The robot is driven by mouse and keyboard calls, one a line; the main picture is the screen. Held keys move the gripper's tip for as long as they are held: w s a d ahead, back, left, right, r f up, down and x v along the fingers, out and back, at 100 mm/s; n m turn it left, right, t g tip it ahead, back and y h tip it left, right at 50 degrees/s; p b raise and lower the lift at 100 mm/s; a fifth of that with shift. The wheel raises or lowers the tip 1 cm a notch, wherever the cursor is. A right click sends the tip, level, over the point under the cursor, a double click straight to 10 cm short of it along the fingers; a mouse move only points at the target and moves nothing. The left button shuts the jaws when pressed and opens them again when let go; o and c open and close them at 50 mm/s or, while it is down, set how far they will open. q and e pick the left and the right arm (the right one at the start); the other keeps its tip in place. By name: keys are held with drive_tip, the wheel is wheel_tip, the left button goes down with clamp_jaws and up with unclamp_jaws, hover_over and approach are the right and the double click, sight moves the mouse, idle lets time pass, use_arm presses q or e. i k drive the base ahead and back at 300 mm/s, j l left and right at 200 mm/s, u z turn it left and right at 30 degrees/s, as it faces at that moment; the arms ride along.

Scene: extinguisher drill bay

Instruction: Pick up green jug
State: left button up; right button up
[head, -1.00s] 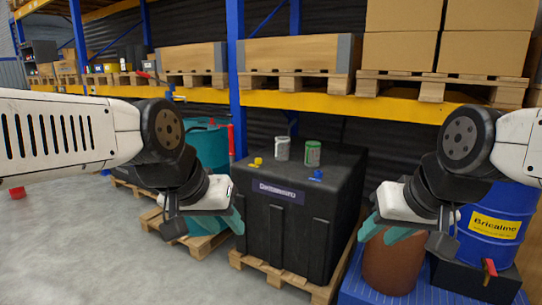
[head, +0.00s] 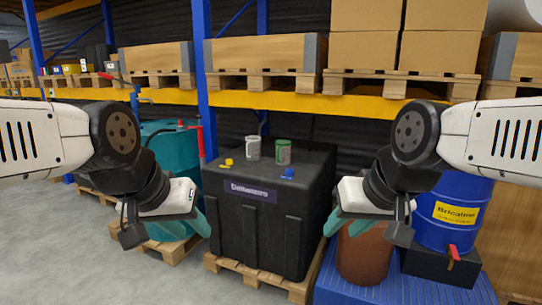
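A small green jug (head: 283,152) with a pale label stands upright on top of the black container (head: 245,236). A white and grey can (head: 253,148) stands just left of it. My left gripper (head: 200,222) is in front of the container's left side, well apart from the jug. My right gripper (head: 333,222) is in front of the container's right side, also apart from the jug. Both grippers show teal fingers and hold nothing that I can see. The gap between the fingers of each is not clear from this angle.
A yellow cap (head: 229,162) and a blue cap (head: 288,173) are on the container's top. A teal drum (head: 172,150) stands left. A brown barrel (head: 363,258) and a blue drum (head: 452,212) stand right. A yellow shelf beam (head: 300,103) crosses above the jug.

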sight(283, 147)
drive_tip(key=i+j, duration=0.1)
drive_tip(key=i, duration=0.5)
drive_tip(key=i+j, duration=0.15)
drive_tip(key=i, duration=0.45)
drive_tip(key=i+j+z, duration=0.1)
drive_tip(key=i, duration=0.5)
drive_tip(key=i+j, duration=0.15)
drive_tip(key=i, duration=0.4)
drive_tip(key=i+j, duration=0.15)
drive_tip(key=i, duration=0.45)
drive_tip(key=z, duration=0.05)
